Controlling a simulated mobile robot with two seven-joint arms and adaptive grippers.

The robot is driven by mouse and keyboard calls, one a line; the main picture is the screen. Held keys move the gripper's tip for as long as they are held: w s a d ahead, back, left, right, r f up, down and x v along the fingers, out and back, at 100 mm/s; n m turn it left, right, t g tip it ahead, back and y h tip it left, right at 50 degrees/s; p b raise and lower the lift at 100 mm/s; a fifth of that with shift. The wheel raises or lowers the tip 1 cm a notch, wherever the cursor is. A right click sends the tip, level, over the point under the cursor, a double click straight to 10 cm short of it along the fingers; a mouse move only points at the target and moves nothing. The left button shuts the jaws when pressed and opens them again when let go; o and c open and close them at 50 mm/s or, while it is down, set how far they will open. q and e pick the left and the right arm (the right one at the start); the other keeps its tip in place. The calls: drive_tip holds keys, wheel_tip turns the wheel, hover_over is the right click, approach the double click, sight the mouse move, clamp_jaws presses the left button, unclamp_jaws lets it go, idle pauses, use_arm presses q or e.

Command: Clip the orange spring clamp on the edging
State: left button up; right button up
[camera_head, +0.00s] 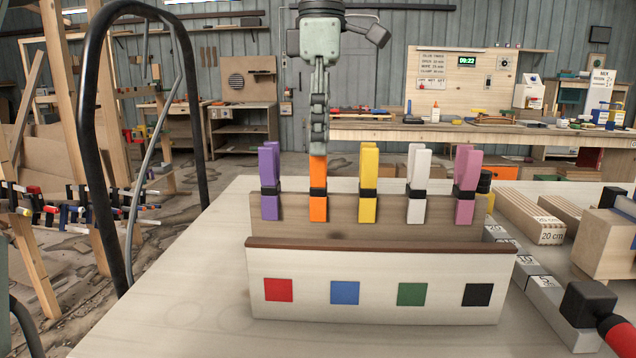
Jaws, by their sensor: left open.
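The orange spring clamp (318,208) stands upright on the top edge of a wooden board (342,215), second from the left in a row of clamps. My left gripper (318,146) points straight down over it, with open fingers seen edge-on around the clamp's upper handles, which they hide. I cannot tell whether they touch it. The brown edging (380,246) runs along the top of a pale panel (380,308) in front of the board. Red, blue, green and black squares mark the panel. No clamp sits on the edging. My right gripper is not in view.
Purple (270,182), yellow (368,183), white (417,184) and pink (466,186) clamps share the board. Labelled blocks (530,215) and a red-and-black tool (590,302) lie at right. The table (175,290) is clear left of the panel.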

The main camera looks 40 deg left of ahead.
sight(319, 174)
use_arm(q)
drive_tip(key=f, duration=0.6)
drive_tip(key=shift+s+f, duration=0.2)
drive_tip(key=shift+f, duration=0.05)
clamp_jaws()
